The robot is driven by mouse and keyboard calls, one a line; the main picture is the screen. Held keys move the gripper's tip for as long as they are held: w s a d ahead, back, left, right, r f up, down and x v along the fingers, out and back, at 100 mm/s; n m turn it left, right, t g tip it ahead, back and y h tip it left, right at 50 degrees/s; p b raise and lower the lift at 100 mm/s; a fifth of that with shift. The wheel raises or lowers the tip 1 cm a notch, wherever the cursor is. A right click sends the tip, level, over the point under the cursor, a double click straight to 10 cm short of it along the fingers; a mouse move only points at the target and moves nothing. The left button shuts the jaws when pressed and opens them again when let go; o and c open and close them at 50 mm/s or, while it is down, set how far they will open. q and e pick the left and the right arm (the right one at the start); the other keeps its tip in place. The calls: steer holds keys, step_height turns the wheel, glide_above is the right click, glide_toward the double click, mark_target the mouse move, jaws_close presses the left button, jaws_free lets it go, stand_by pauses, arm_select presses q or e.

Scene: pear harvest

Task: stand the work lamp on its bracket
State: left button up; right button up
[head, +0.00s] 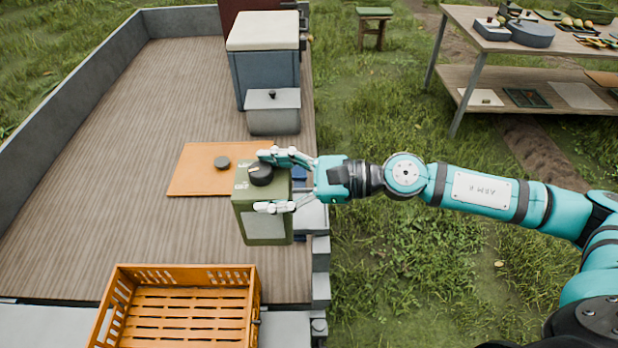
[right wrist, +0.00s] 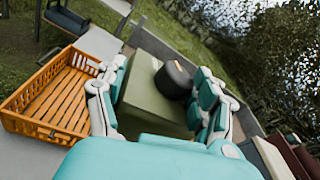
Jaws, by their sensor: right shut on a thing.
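The work lamp appears to be the green box (head: 243,200) with a black round knob on top and a paler front panel. My right gripper (head: 266,182) is shut on it, with one finger on each side. The lamp is upright, over the right edge of the trailer bed; I cannot tell whether its base touches anything. In the right wrist view the lamp (right wrist: 150,105) sits between the fingers, its black knob towards the right finger. I cannot pick out the bracket for certain; grey and blue parts show beside the lamp, partly hidden by the gripper. My left gripper is not in view.
An orange crate (head: 252,305) stands in front. The trailer bed (head: 100,170) is clear at left.

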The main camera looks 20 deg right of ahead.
steer(key=w+d+f+p, duration=0.3)
steer(key=w+d+f, duration=0.1)
steer(key=d, duration=0.4)
steer(key=shift+w+d, duration=0.2)
steer(key=shift+w, duration=0.55)
steer(key=shift+f, duration=0.15)
steer(key=o, duration=1.7)
steer(key=shift+s+f, duration=0.1)
steer(key=shift+s, duration=0.05)
steer(key=b+v, duration=0.5)
steer(key=v, duration=0.7)
steer(key=shift+b, duration=0.4)
